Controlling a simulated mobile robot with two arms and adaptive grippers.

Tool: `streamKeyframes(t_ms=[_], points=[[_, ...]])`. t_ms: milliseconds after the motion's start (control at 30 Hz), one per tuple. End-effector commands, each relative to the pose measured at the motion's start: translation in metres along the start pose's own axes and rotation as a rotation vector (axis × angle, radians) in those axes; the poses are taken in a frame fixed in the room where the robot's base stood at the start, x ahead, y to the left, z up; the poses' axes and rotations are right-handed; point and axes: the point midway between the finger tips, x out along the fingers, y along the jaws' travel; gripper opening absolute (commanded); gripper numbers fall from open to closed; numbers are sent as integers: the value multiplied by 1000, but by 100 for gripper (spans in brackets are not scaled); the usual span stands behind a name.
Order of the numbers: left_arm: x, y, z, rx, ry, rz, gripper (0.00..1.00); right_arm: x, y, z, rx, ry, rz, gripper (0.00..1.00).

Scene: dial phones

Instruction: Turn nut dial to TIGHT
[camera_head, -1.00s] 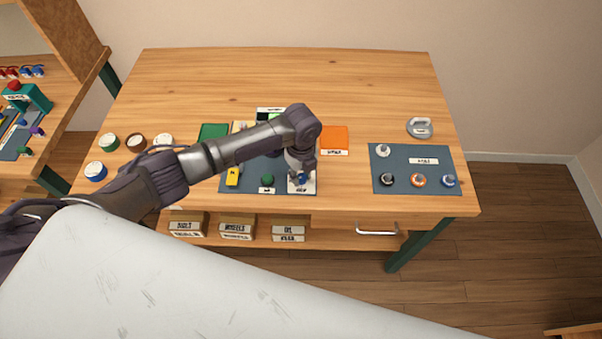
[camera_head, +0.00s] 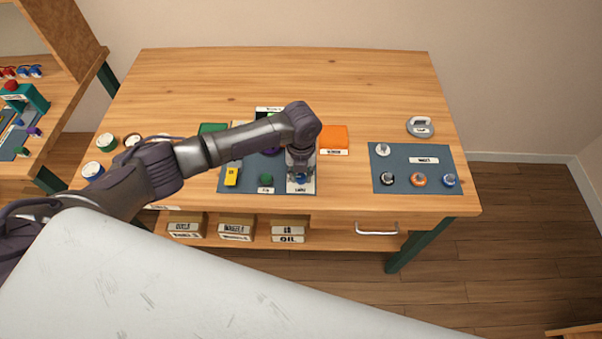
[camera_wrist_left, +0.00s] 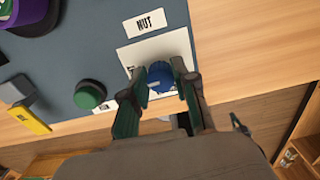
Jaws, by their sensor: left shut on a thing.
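The nut dial (camera_wrist_left: 160,77) is a blue round knob on a white plate (camera_wrist_left: 181,43), with a "NUT" label (camera_wrist_left: 151,22) beside it in the left wrist view. My left gripper (camera_wrist_left: 163,88) has one finger on each side of the dial and is shut on it. In the head view my left gripper (camera_head: 300,182) reaches down over the dial at the front right of the dark panel (camera_head: 240,187), hiding most of it. I cannot read the dial's setting. My right gripper is not in view.
A green knob (camera_wrist_left: 90,94) and a yellow switch (camera_wrist_left: 30,117) are close to the dial on the same panel. An orange block (camera_head: 334,137) is behind it. Another panel (camera_head: 408,182) with several knobs is at right. The back of the table is clear.

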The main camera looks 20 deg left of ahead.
Motion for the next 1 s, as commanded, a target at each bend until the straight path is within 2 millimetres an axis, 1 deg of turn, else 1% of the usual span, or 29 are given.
streamKeyframes(t_ms=[433,467,600,867,1000], points=[[-1,0,0,12,-1,-1,0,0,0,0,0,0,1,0],[-1,0,0,12,-1,-1,30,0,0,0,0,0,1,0],[-1,0,0,12,-1,-1,53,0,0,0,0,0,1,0],[0,0,0,11,-1,0,54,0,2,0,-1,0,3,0],[-8,0,1,11,-3,-2,54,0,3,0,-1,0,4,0]])
